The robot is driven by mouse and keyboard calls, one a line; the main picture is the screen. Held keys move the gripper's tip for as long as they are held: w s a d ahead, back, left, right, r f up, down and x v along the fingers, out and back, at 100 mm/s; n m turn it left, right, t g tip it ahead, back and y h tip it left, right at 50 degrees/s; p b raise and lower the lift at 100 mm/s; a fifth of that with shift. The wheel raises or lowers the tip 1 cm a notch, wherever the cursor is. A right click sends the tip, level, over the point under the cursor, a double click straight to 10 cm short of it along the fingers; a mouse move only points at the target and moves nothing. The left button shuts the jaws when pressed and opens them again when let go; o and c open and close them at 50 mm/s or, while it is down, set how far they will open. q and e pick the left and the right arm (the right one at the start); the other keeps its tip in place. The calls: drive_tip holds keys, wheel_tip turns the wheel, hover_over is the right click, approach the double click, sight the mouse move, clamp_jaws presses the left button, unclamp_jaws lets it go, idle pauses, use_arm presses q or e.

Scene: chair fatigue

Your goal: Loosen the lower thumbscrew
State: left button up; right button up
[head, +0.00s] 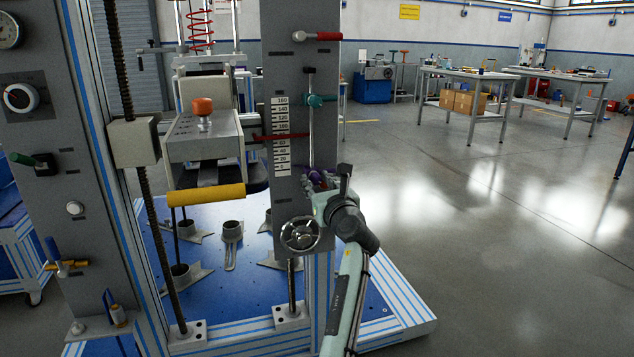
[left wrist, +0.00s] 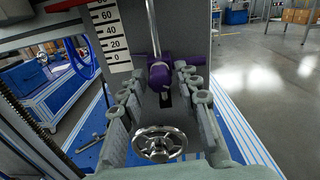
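The purple lower thumbscrew (head: 316,173) sits on a vertical rod on the grey scale panel (head: 285,205), mostly hidden behind my gripper. In the left wrist view the purple thumbscrew (left wrist: 160,77) shows clearly, below the rod and above a dark slot. My left gripper (head: 320,184) is at the panel's right side. In the left wrist view its fingers (left wrist: 159,88) stand apart on either side of the thumbscrew. I cannot tell whether they touch it. A teal upper thumbscrew (head: 318,100) is higher on the rod. My right gripper is not in view.
A metal handwheel (head: 300,234) is on the panel just below my gripper. A red-handled lever (head: 318,36) and a red pointer (head: 270,137) stick out above. A yellow roller (head: 206,194) is at left. The floor at right is clear, with workbenches (head: 470,78) behind.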

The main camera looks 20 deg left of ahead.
use_arm(q)
clamp_jaws()
